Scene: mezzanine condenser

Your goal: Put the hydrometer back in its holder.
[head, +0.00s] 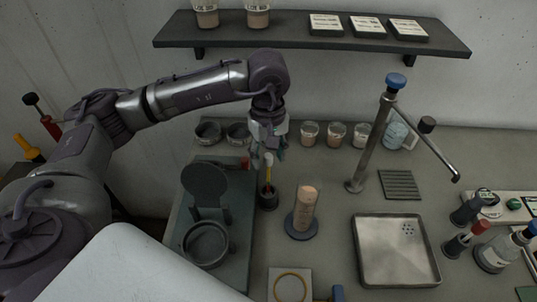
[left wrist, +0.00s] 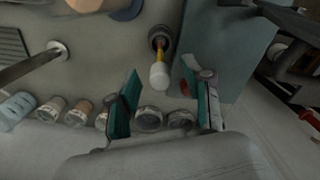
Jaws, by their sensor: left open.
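The hydrometer (head: 268,161), with a pale rounded top and a yellow stem, stands in a small dark round holder (head: 268,199) on the bench. In the left wrist view the pale bulb of the hydrometer (left wrist: 159,76) hides part of the stem, which reaches into the dark holder (left wrist: 159,37). My left gripper (head: 267,151) is above the holder, its fingers pointing down. In the wrist view my left gripper (left wrist: 162,68) is open, its teal-padded fingers on either side of the hydrometer's top, with gaps visible. My right gripper is not in view.
A clear cylinder (head: 304,209) with pinkish contents stands right of the holder. A dark stand (head: 206,192) is at left. Several jars (head: 336,134) line the back. A tap post (head: 372,140) and metal tray (head: 396,252) are at right; a shelf (head: 300,31) hangs above.

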